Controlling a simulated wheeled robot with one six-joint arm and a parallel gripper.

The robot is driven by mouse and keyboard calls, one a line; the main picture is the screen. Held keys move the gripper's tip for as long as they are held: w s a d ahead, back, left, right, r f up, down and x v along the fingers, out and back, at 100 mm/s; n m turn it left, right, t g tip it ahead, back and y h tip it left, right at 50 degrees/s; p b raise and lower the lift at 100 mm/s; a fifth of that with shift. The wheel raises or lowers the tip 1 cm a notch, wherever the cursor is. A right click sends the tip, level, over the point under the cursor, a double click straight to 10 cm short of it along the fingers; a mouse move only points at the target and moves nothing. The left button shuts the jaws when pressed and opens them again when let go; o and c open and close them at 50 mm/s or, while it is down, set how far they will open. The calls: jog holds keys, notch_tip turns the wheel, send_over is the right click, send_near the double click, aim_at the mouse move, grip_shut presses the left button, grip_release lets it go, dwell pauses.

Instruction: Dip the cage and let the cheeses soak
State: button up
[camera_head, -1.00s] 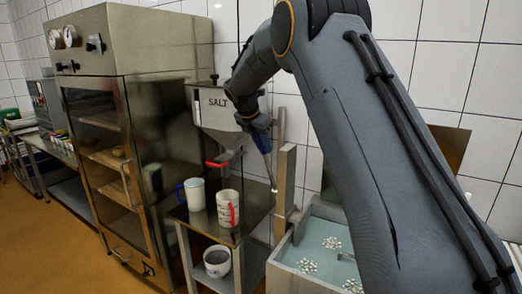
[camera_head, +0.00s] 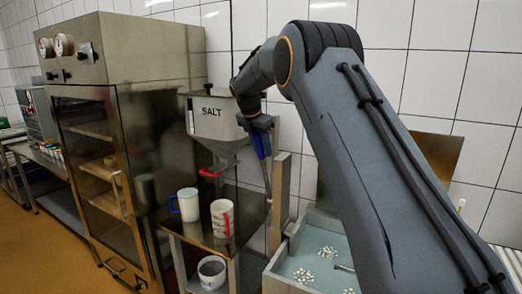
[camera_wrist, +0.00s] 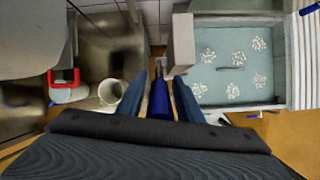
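The brine vat (camera_head: 283,284) stands low at right; its wall also shows in the wrist view (camera_wrist: 287,60). Several clusters of white grains (camera_wrist: 232,91) lie in rows on its pale blue-green surface. A small metal handle (camera_wrist: 231,69) shows in the middle; it is also in the head view (camera_head: 344,268). No cage sides or cheeses can be made out. My gripper (camera_head: 262,145), left of the vat, points down with its fingers on both sides of a blue handle (camera_wrist: 160,100). A thin metal rod (camera_head: 268,185) runs below it.
An upright post (camera_head: 281,190) stands between my gripper and the vat. A salt hopper (camera_head: 214,117) hangs over a metal stand holding a blue-handled mug (camera_head: 188,204) and a red-handled mug (camera_head: 220,218). A pot (camera_head: 212,271) sits below. A steel cabinet (camera_head: 150,75) is at left.

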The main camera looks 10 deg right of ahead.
jog(key=shift+o, duration=0.7)
jog(key=shift+f, duration=0.1)
jog(key=shift+a, duration=0.15)
jog(key=shift+b+v, duration=1.7)
jog(key=shift+v, duration=2.2)
jog(key=shift+f, duration=0.1)
